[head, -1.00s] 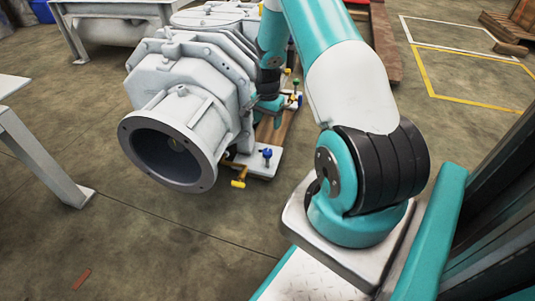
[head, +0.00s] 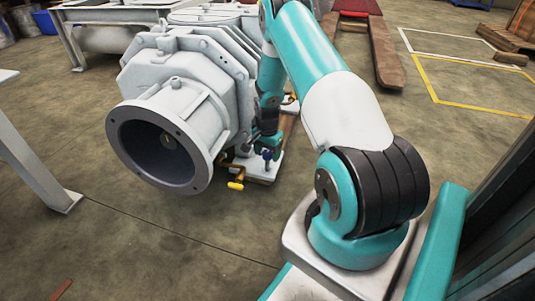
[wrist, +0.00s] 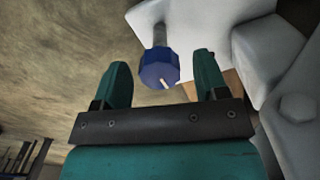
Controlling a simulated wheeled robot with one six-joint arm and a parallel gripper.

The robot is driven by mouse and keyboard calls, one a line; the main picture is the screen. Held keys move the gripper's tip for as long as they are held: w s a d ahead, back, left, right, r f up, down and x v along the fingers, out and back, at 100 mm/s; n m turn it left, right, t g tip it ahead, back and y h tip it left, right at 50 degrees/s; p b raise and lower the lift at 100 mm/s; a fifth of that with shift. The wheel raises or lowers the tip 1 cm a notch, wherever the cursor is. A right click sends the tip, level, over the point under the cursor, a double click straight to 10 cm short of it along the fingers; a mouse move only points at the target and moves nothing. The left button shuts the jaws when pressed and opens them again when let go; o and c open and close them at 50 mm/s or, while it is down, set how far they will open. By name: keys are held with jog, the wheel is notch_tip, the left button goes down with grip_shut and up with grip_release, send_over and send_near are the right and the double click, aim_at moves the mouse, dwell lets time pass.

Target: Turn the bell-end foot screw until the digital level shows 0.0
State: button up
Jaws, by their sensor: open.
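A blue faceted knob (wrist: 159,70) with a white mark on its end tops the foot screw (wrist: 159,35), whose grey shaft meets a white foot plate (wrist: 205,30). In the head view the blue knob (head: 267,155) stands on the foot beside the pump's open bell end (head: 160,143). My gripper (wrist: 162,62) is open, its teal fingers on either side of the knob in the wrist view, with a gap to each finger. No digital level reading is visible.
The white pump body (head: 190,60) stands close to the left of my arm. A white metal frame (head: 35,155) stands at the left, and a pallet jack fork (head: 385,55) lies behind.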

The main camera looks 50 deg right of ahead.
jog(key=c, duration=0.9)
jog(key=shift+c, duration=0.2)
jog(key=shift+r+p, duration=0.15)
jog(key=shift+p, duration=0.25)
jog(key=shift+n+p, duration=0.7)
jog(key=n+p, duration=0.2)
jog(key=shift+r+p, duration=0.15)
jog(key=shift+p, duration=0.15)
jog(key=n+p, duration=0.2)
jog(key=n, duration=0.1)
jog(key=shift+n, duration=0.4)
jog(key=shift+f+n+p, duration=0.2)
jog(key=shift+n+p, duration=0.85)
jog(key=shift+n, duration=0.45)
